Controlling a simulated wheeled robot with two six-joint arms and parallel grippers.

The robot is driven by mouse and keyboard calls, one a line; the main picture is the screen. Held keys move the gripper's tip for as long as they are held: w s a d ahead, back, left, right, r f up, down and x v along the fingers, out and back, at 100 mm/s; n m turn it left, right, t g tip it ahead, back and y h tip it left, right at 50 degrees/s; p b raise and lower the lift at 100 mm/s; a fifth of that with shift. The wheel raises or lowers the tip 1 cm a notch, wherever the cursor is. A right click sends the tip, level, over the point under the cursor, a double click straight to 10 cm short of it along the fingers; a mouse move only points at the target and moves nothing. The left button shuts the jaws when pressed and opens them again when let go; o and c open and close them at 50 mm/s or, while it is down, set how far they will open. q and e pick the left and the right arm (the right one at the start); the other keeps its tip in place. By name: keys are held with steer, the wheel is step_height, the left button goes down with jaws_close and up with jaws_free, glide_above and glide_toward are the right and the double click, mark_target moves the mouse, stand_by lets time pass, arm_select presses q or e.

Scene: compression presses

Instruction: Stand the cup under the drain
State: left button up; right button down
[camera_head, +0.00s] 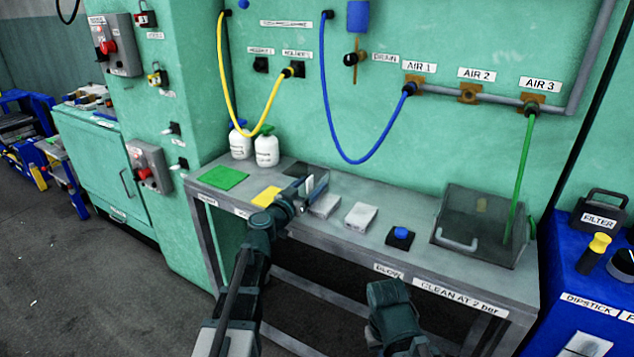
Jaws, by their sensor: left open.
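The drain (352,58) is a black knob on a brass fitting below a blue cylinder on the green wall, beside the DRAIN label. My left gripper (309,186) is open low over the bench, near the yellow mat and below and left of the drain. I cannot make out a cup for certain; the area behind my left gripper is partly hidden. Part of my right arm shows at the bottom middle, but its gripper cannot be made out.
The grey bench (335,232) carries a green mat (222,178), a yellow mat (266,196), pale blocks (361,217), a blue button (401,234) and a clear-fronted box (470,228). White bottles (267,151) stand at the back.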

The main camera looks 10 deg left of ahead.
arm_select(q)
jaws_close()
stand_by(0.3)
steer(key=shift+r, duration=0.2)
arm_select(e)
steer(key=shift+r, duration=0.15)
